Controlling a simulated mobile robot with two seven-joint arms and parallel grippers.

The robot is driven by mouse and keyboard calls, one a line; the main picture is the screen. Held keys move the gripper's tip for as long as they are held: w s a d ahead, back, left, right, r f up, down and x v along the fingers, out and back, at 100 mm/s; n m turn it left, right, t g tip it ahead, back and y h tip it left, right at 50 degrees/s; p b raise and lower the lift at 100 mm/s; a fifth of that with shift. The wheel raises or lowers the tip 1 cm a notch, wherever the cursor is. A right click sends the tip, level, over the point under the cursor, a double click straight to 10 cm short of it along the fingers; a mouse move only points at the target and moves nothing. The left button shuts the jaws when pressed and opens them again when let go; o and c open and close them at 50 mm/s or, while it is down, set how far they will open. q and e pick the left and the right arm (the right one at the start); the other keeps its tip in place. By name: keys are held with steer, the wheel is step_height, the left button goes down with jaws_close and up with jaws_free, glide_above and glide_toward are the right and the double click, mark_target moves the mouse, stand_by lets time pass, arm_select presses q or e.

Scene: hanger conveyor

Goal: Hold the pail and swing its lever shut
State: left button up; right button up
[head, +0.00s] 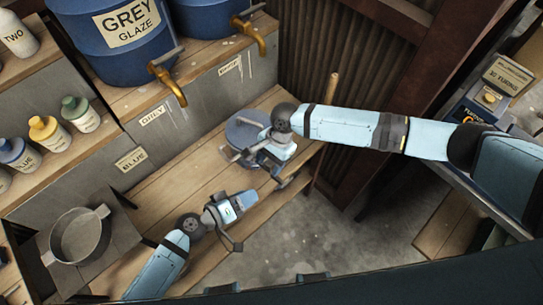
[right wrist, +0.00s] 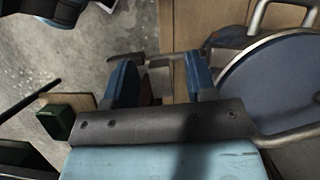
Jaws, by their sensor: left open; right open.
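The pail (head: 243,132) is round with a flat blue top and stands on the wooden bench, partly hidden by my right gripper (head: 270,165). In the right wrist view the pail (right wrist: 278,88) shows at the right with a pale metal rim and bent metal bars beside it. A thin grey bar (right wrist: 160,57) passes just beyond the fingers of my right gripper (right wrist: 162,78); I cannot tell whether it is the lever. My right gripper is open beside the pail, with no clear hold on anything. My left gripper (head: 245,218) is open and empty on the near side, apart from the pail.
Blue glaze drums (head: 115,45) with brass taps (head: 167,82) stand on the shelf behind. A metal pan (head: 80,237) sits at the lower left, with several bottles (head: 48,133) above it. The bench (head: 170,195) is bare left of the pail. A wooden pole (head: 331,90) stands behind my right arm.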

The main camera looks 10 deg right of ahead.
jaws_close()
stand_by(1.3)
